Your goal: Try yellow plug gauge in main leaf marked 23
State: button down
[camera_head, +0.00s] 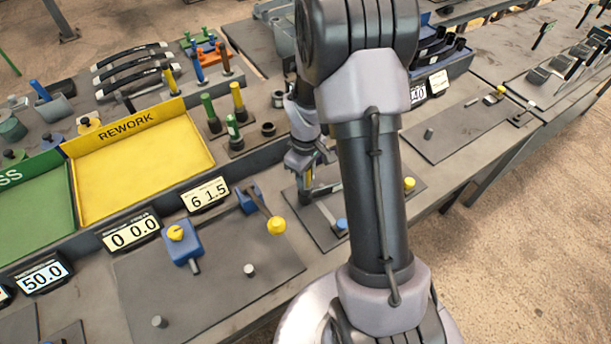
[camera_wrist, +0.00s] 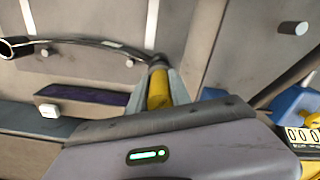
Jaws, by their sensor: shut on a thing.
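My gripper (camera_head: 305,172) is low over the small dark mat behind my arm link in the head view. In the wrist view my gripper (camera_wrist: 156,85) is shut on the yellow plug gauge (camera_wrist: 158,90), whose tip points away from me. A dark curved leaf (camera_wrist: 95,43) with an open ring-shaped eye (camera_wrist: 12,47) at its left end runs to the gauge's tip. Its right end is at the tip; I cannot tell whether the gauge is inside an eye there or only against it. No mark 23 can be read on the leaf.
A yellow REWORK tray (camera_head: 205,172) stands left of my gripper. A gauge stand with green gauges (camera_head: 209,107) and another yellow gauge (camera_head: 238,98) is behind. A blue fixture with a yellow knob (camera_head: 277,225) and a display (camera_head: 205,194) stand near. Dark curved leaves (camera_head: 135,65) lie at back left.

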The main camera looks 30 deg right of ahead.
jog(key=shift+f+b, duration=1.25)
jog(key=shift+f, duration=0.3)
dwell(1.1)
dwell(0.5)
jog(key=shift+r+p, duration=2.45)
jog(key=shift+r, duration=0.65)
notch_tip(320, 180, up, 4)
jog(key=p, duration=0.3)
jog(key=shift+r, duration=0.1)
